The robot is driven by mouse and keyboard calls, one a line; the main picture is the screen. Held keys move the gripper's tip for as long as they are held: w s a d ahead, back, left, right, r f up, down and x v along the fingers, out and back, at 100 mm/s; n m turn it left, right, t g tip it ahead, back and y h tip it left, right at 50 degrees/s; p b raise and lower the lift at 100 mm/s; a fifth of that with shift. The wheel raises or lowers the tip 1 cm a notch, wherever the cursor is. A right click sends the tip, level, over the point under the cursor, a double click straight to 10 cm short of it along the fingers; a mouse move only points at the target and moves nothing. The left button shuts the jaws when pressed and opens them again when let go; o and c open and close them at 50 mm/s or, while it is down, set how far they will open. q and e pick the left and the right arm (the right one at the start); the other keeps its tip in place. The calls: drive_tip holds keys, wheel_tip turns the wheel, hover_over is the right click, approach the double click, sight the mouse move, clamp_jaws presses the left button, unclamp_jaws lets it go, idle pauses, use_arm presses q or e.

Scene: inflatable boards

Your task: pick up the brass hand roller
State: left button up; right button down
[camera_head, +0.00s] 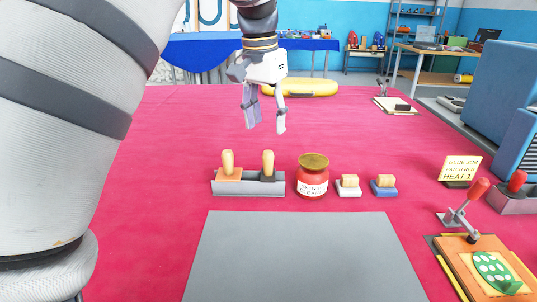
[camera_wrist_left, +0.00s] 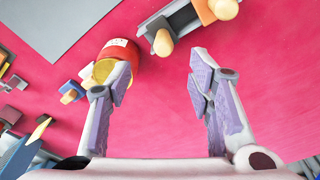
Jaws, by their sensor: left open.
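A grey rack (camera_head: 250,190) stands behind the grey mat and holds two upright tools with pale wooden handles. The left tool has an orange-tan head and looks like the brass hand roller (camera_head: 227,162); its roller part is hard to make out. The right tool (camera_head: 268,162) has a dark head. In the left wrist view the rack (camera_wrist_left: 180,22) is at the top, with the likely brass roller (camera_wrist_left: 222,9) at the edge. My left gripper (camera_head: 266,128) points down, open and empty, above and apart from the rack; its fingers also show in the wrist view (camera_wrist_left: 160,70). My right gripper is not in view.
A red jar with a brass-coloured lid (camera_head: 313,178) stands just right of the rack. Beyond it are two small wood-topped blocks (camera_head: 348,186) (camera_head: 384,186). A grey mat (camera_head: 290,255) lies in front. A sign (camera_head: 460,169) and a red-handled clamp (camera_head: 467,208) stand at right.

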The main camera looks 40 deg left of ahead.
sight(267, 152)
use_arm(q)
drive_tip(key=f, duration=0.7)
drive_tip(key=w+f, duration=0.1)
drive_tip(key=f, duration=0.3)
drive_tip(key=shift+w+a+f, duration=0.1)
drive_tip(key=shift+a+f, duration=0.2)
clamp_jaws()
